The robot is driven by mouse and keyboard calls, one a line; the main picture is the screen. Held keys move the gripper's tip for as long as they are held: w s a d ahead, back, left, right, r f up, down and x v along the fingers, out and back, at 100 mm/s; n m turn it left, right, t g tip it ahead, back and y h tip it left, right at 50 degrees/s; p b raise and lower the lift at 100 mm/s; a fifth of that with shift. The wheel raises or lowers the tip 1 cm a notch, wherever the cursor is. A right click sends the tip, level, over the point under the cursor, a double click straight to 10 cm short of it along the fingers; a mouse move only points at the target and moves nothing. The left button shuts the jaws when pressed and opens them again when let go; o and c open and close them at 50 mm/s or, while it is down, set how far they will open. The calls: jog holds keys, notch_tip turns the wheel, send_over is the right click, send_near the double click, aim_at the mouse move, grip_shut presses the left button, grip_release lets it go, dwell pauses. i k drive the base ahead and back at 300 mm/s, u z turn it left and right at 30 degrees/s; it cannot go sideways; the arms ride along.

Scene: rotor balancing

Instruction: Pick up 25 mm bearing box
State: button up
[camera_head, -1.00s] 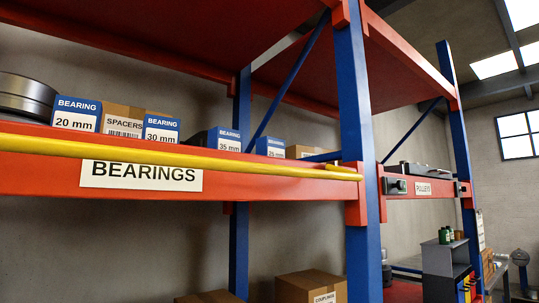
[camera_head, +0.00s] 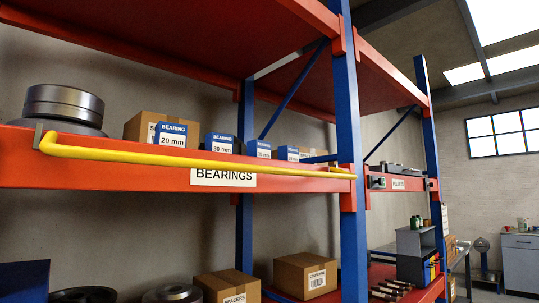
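Several blue and white bearing boxes stand in a row on the orange shelf (camera_head: 100,172) marked BEARINGS. The nearest reads 20 mm (camera_head: 172,135), and the one to its right reads 30 mm (camera_head: 219,143). Farther along is a box (camera_head: 259,149) whose size is too small to read now; it read 35 mm earlier. The last blue box (camera_head: 288,153), near the blue upright, appears to be the 25 mm bearing box; its label is hard to read now and looked like 25 mm earlier. My gripper is not in view.
A yellow rail (camera_head: 200,161) runs along the shelf front, before the boxes. A blue upright (camera_head: 350,130) stands right of the row. A metal rotor part (camera_head: 65,105) and a cardboard box (camera_head: 146,127) are at left. Cartons (camera_head: 305,275) sit on the lower level.

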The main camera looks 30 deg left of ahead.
aim_at(287, 153)
jog(key=k, duration=1.45)
jog(key=u, duration=0.55)
jog(key=i, duration=0.95)
jog(key=u, duration=0.05)
